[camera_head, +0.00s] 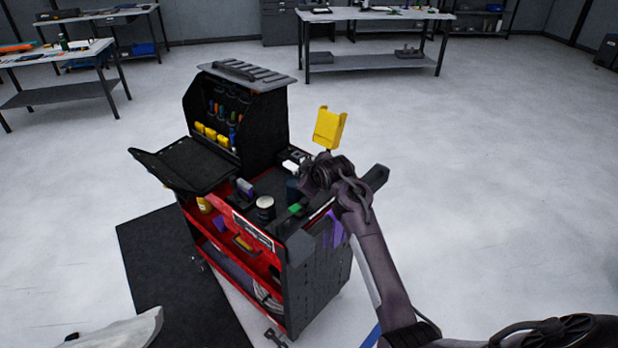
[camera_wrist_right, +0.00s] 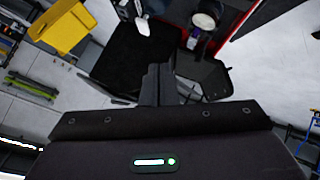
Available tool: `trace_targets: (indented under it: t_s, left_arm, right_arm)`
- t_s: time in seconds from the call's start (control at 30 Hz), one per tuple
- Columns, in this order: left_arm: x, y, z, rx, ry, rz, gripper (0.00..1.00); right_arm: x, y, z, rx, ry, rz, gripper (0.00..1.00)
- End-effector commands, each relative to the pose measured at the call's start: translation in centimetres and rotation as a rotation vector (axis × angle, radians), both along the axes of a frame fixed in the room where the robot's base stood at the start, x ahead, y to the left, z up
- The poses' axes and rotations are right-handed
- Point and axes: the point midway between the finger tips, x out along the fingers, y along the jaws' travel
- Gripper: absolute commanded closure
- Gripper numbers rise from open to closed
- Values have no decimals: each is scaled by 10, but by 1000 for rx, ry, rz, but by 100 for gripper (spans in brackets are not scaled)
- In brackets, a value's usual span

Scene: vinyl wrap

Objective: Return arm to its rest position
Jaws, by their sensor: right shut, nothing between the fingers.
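My right arm (camera_head: 385,265) reaches in from the lower right. Its gripper (camera_head: 318,178) is over the right side of the tool cart (camera_head: 318,275). In the right wrist view the narrow dark fingers (camera_wrist_right: 158,82) are together, with nothing held between them.
The cart's top holds a dark tool cabinet (camera_head: 268,125), a jar (camera_head: 265,205) and small tools. A yellow holder (camera_head: 329,128) stands up close behind my right wrist. It also shows in the wrist view (camera_wrist_right: 62,30). Workbenches stand far back; the right floor is clear.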

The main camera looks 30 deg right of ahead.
Motion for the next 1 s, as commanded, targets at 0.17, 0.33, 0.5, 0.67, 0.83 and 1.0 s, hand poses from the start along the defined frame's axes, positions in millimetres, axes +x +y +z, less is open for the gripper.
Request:
trace_targets:
  t_s: [0.17,0.33,0.5,0.67,0.83,1.0]
  left_arm:
    - [-1,0,-2,0,2,0,100]
    - [-1,0,-2,0,2,0,100]
    - [-1,0,-2,0,2,0,100]
    - [-1,0,-2,0,2,0,100]
    - [-1,0,-2,0,2,0,100]
    - [-1,0,-2,0,1,0,100]
  right_arm:
    - [-5,-2,4,0,1,0,100]
    - [-5,-2,5,0,1,0,100]
    - [-5,-2,5,0,1,0,100]
    - [-6,-1,4,0,3,-1,100]
    - [-42,10,-20,17,66,-29,100]
    - [-134,43,-60,83,212,-107,100]
